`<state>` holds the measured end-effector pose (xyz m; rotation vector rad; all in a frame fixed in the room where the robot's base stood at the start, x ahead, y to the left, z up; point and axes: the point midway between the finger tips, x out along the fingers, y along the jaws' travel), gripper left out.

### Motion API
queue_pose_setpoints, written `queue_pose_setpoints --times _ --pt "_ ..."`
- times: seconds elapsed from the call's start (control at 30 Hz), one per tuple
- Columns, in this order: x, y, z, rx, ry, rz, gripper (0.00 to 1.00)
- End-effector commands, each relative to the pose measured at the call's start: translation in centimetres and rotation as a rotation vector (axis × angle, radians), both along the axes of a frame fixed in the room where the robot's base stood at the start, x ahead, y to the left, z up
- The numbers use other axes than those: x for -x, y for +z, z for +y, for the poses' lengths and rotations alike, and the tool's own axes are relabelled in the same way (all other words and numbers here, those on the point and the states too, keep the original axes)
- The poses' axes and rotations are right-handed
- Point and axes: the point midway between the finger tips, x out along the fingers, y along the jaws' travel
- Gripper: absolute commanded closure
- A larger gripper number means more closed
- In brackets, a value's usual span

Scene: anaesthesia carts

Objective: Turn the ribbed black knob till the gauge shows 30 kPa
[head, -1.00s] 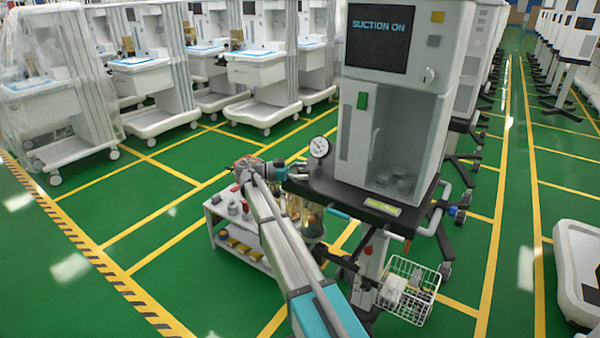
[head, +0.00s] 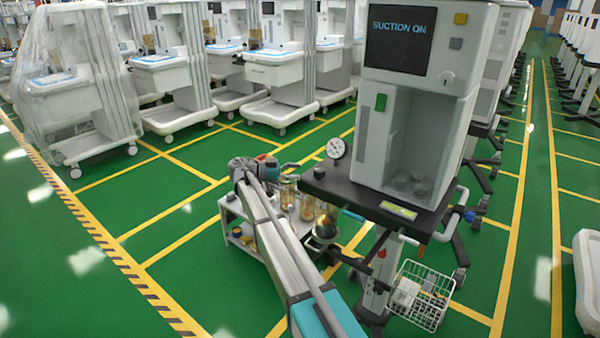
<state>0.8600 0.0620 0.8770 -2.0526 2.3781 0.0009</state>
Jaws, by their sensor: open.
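The round white gauge (head: 336,148) stands at the left edge of the black shelf of the suction machine (head: 412,100). Its dial is too small to read. The machine's screen (head: 399,42) reads "SUCTION ON".
Glass jars (head: 307,207) hang below the shelf's left edge, close to my arm. A low white trolley (head: 242,240) with small items is behind my arm. A wire basket (head: 420,295) hangs at the lower right. Green floor at left is open; carts line the back.

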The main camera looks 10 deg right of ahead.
Motion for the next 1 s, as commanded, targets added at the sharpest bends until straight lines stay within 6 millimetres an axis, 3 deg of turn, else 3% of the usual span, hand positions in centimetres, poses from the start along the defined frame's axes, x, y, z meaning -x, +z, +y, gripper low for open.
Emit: queue_pose_setpoints --times 0.47,1.0 --pt "1.1 0.0 -0.2 0.000 0.060 0.000 0.13" --pt "6.4 -0.1 0.2 0.000 0.515 0.000 0.13"
